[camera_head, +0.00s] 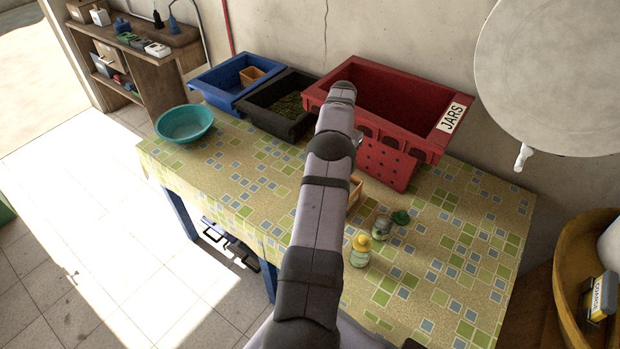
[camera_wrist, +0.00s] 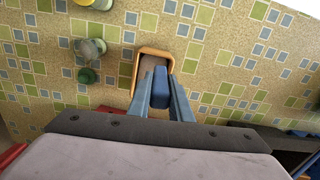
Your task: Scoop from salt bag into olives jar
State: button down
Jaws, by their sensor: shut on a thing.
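My gripper (camera_wrist: 161,82) points down at the table, its blue-grey fingers closed on a small blue piece (camera_wrist: 160,95), which looks like a handle; its lower end is hard to make out. Directly below or beyond it is a small tan-rimmed container (camera_wrist: 141,56) with a brownish inside; its edge also shows beside my arm in the head view (camera_head: 355,190). An open-looking greenish jar (camera_head: 381,229) stands nearby, with a green lid (camera_head: 401,217) beside it. A jar with a yellow lid (camera_head: 360,256) stands close by. I cannot identify a salt bag or tell which jar holds olives.
The patterned table (camera_head: 480,240) carries a red crate (camera_head: 420,148) labelled JARS, a black crate (camera_head: 268,118), a blue crate (camera_head: 215,82) and a teal bowl (camera_head: 185,123). Table space right of the jars is clear.

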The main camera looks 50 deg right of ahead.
jog(key=shift+s+d+r+m, duration=0.25)
jog(key=shift+s+d, duration=0.1)
jog(key=shift+d, duration=0.1)
jog(key=shift+s+d+r+m, duration=0.25)
jog(key=shift+s+d, duration=0.1)
jog(key=shift+d, duration=0.1)
jog(key=shift+f, duration=0.1)
jog(key=shift+f, duration=0.15)
jog(key=shift+f+b, duration=1.55)
jog(key=shift+f, duration=0.7)
jog(key=shift+f, duration=0.15)
jog(key=shift+f+b, duration=1.5)
jog(key=shift+f, duration=0.6)
jog(key=shift+r, duration=0.2)
jog(key=shift+r+p, duration=2.6)
jog(key=shift+r, duration=1.5)
